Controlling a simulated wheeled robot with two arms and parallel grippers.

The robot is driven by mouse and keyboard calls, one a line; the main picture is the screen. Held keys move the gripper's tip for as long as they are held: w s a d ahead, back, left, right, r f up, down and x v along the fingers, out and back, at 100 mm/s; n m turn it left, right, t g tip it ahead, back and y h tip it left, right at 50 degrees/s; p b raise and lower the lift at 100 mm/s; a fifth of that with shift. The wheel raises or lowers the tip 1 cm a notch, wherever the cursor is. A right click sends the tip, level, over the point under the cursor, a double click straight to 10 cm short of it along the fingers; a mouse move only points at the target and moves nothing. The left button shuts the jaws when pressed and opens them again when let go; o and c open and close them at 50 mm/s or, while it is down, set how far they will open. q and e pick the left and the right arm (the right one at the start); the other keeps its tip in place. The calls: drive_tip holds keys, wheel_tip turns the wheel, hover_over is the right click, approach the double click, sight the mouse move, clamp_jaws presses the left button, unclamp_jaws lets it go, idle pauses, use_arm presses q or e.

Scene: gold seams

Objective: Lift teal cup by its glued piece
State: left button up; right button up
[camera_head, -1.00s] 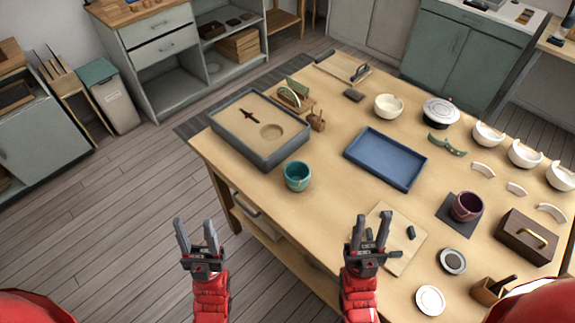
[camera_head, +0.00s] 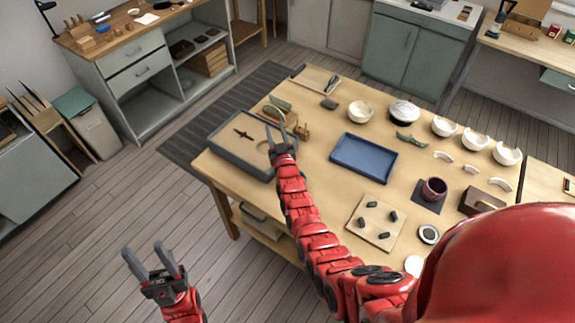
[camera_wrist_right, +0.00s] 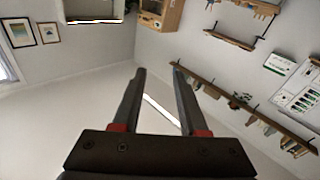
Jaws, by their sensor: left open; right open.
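My right gripper (camera_head: 275,126) is open and empty, in front of the right part of the sand tray (camera_head: 228,150) in the picture. In the right wrist view its two fingers (camera_wrist_right: 157,70) are apart, with only walls and shelves beyond. My left gripper (camera_head: 144,249) is open and empty, left of the table over the floor.
A blue tray (camera_head: 364,157) lies mid-table. A wooden board (camera_head: 376,222) with several dark blocks lies nearer. A plum cup (camera_head: 434,189) stands on a dark mat. White bowls (camera_head: 474,137) stand at the right.

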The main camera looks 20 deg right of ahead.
drive_tip(key=w+a+f+n+g+y, duration=0.1)
drive_tip(key=f+g, duration=0.2)
drive_tip(key=w+a+f+n+g+y, duration=0.1)
drive_tip(key=f+g, duration=0.2)
drive_tip(key=g, duration=0.1)
drive_tip(key=w+a+f+n+g, duration=0.1)
drive_tip(key=w+f+n+g, duration=0.1)
drive_tip(key=f+g, duration=0.1)
drive_tip(key=shift+a+f+y, duration=0.35)
drive_tip(key=shift+f+y, duration=0.05)
drive_tip(key=shift+f, duration=0.2)
drive_tip(key=s+d+r+n+g+h, duration=0.1)
drive_tip(key=s+d+n+g, duration=0.15)
drive_tip(key=s+g, duration=0.35)
drive_tip(key=s+d+r+n+g, duration=0.1)
drive_tip(key=s+d+g, duration=0.2)
drive_tip(key=s, duration=0.6)
drive_tip(key=shift+w+a+f+b, duration=0.1)
drive_tip(key=shift+a+f+b, duration=0.05)
drive_tip(key=shift+f+b, duration=3.3)
drive_tip(key=shift+f, duration=0.95)
clamp_jaws()
